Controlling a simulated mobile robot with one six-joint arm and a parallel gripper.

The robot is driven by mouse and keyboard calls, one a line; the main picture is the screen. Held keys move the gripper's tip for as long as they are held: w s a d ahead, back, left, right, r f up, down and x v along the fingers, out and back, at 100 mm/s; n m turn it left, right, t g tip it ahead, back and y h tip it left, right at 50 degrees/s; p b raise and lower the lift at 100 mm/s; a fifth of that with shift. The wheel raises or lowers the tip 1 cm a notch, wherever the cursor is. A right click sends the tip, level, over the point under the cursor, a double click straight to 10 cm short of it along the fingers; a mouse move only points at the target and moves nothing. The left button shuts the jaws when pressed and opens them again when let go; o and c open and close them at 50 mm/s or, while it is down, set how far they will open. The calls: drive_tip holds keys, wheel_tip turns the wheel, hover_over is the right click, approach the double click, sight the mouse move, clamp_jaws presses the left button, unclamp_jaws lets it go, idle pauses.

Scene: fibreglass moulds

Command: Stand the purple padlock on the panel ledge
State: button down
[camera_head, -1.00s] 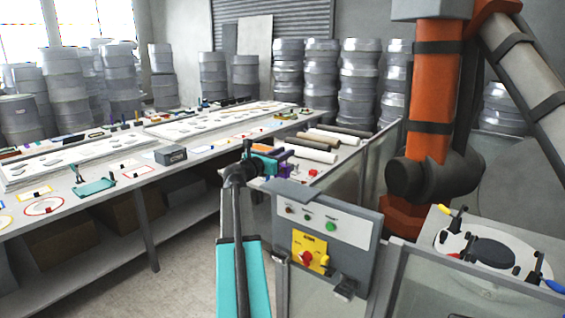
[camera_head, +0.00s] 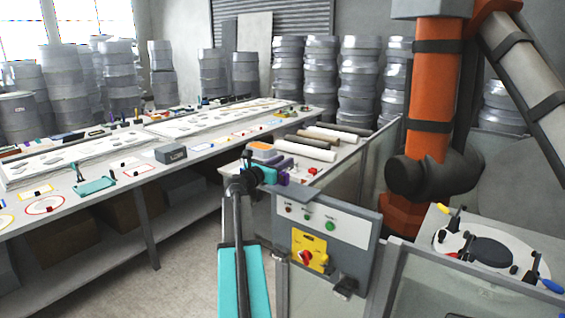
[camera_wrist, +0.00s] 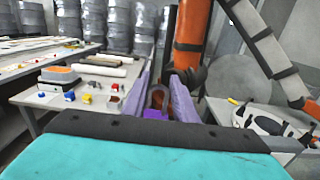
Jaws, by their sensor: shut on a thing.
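My gripper (camera_head: 284,180) is just above the top left edge of the grey control panel (camera_head: 357,256). In the wrist view its two purple fingers (camera_wrist: 160,90) are shut on the purple padlock (camera_wrist: 154,114). The padlock's shackle points up between the fingers; the lower part of its body is hidden behind the dark edge of my gripper. In the head view the padlock is too small to tell from the purple fingers. The panel has a pale strip with buttons and a yellow plate with a red knob.
An orange-topped block (camera_wrist: 59,76) and small coloured pieces lie on the table beyond my gripper. A long workbench (camera_head: 100,192) with moulds runs along the left. An orange robot arm (camera_head: 431,100) and a low fence (camera_head: 440,285) stand right of the panel.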

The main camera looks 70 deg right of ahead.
drive_tip(key=c, duration=1.4)
unclamp_jaws()
drive_tip(key=shift+f, duration=0.1)
drive_tip(key=shift+c, duration=0.2)
drive_tip(key=b+v, duration=0.3)
drive_tip(key=v, duration=0.9)
